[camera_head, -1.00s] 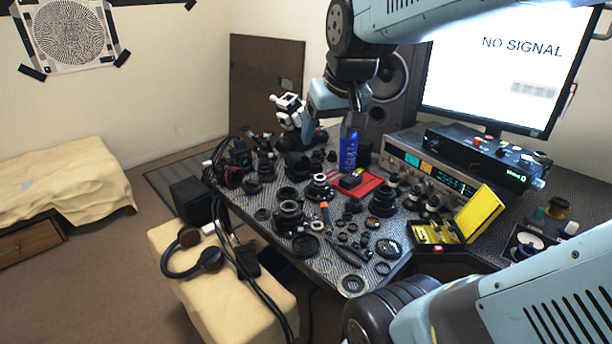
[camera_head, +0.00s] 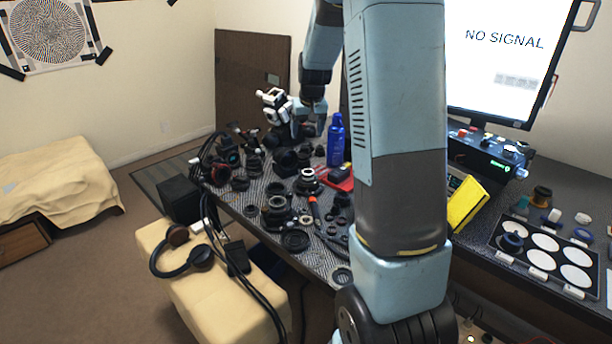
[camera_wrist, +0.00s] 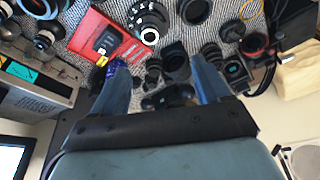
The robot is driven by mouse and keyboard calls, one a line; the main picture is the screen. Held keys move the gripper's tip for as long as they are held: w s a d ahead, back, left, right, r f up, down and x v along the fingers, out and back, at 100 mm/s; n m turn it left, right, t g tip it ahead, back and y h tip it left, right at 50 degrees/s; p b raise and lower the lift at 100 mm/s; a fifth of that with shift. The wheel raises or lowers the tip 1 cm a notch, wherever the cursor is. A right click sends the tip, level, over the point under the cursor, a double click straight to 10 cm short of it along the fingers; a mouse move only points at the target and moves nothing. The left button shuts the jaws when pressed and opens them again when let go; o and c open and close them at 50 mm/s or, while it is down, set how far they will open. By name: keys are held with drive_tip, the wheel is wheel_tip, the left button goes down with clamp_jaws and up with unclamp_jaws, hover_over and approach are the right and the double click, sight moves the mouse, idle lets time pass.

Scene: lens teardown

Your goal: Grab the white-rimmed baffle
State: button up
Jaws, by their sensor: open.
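The table is crowded with dark lens parts. A red tray (camera_wrist: 85,28), a blue bottle (camera_head: 336,142) and a white-and-black figure (camera_head: 275,108) stand near the back. A yellow case (camera_head: 466,205) and a panel of white discs (camera_head: 540,240) are at right. My arm hides the table's middle right.

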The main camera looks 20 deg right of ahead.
drive_tip(key=w+d+f, duration=0.3)
drive_tip(key=w+f, duration=0.1)
drive_tip(key=f, duration=0.3)
hover_over(309, 175)
wheel_tip(309, 175, down, 7)
drive_tip(key=shift+f, duration=0.15)
drive_tip(key=shift+s+x, duration=0.2)
drive_tip(key=shift+x, duration=2.55)
drive_tip(key=shift+d, duration=0.1)
drive_tip(key=c, duration=1.1)
